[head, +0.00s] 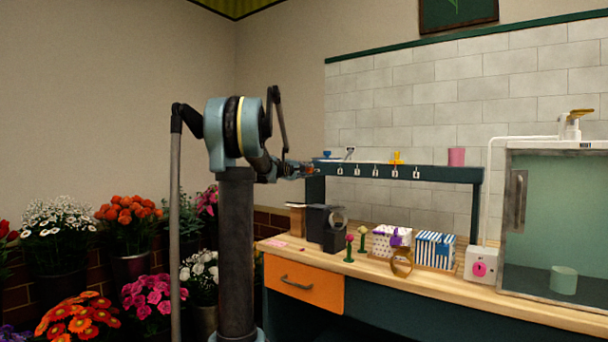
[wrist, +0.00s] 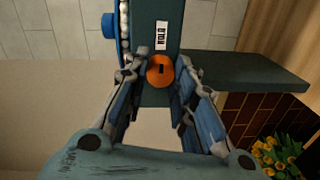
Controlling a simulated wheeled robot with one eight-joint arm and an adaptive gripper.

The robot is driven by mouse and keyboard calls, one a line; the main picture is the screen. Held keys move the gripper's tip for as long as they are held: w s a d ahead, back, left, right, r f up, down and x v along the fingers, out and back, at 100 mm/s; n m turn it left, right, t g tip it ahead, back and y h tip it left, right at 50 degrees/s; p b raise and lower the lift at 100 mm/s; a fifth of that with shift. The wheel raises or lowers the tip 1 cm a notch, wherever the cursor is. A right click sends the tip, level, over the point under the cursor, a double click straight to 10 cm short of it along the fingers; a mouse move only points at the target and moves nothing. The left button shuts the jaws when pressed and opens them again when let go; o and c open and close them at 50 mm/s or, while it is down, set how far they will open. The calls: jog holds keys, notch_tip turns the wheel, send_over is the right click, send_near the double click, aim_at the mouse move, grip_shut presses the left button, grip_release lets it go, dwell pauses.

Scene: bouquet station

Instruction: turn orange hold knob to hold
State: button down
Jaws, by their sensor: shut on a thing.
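The orange hold knob (wrist: 160,71) is a round orange disc with a dark slot in its middle, on the dark green end of the shelf rail. A small white label (wrist: 162,35) with dark lettering sits beyond it. My gripper (wrist: 158,78) is shut on the knob, one finger at each side. In the head view my gripper (head: 303,169) reaches the left end of the raised rail (head: 440,176). The knob is too small and covered there to read its turn.
Below the rail, the wooden bench (head: 450,290) holds dark boxes, a spotted box, a blue striped box (head: 435,249) and a pink-button box (head: 480,264). A glass cabinet (head: 555,220) stands at right. Flower buckets crowd the left floor.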

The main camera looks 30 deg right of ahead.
jog(key=shift+f, duration=0.1)
jog(key=c, duration=1.3)
grip_release()
jog(key=v, duration=1.2)
jog(key=shift+f, duration=0.1)
jog(key=s+a+f+g+y, duration=0.1)
jog(key=s+a+f+y, duration=0.4)
jog(key=s+a+f, duration=0.7)
jog(key=s+a+f+m+g+y, duration=0.1)
jog(key=s+a+f+y, duration=0.4)
jog(key=s+a+f, duration=0.8)
jog(key=s+a+f+m+g+y, duration=0.1)
jog(key=s+a+f+y, duration=0.5)
jog(key=s+a+f, duration=0.6)
jog(key=shift+s+a+f+g, duration=0.1)
jog(key=shift+a+f+g, duration=0.1)
jog(key=shift+a+f, duration=0.65)
jog(key=shift+s+a+f+g, duration=0.15)
jog(key=shift+a+f, duration=0.35)
jog(key=shift+f, duration=0.65)
jog(key=shift+s+a+f+g, duration=0.1)
jog(key=shift+a+f+g, duration=0.15)
jog(key=shift+a+f, duration=0.6)
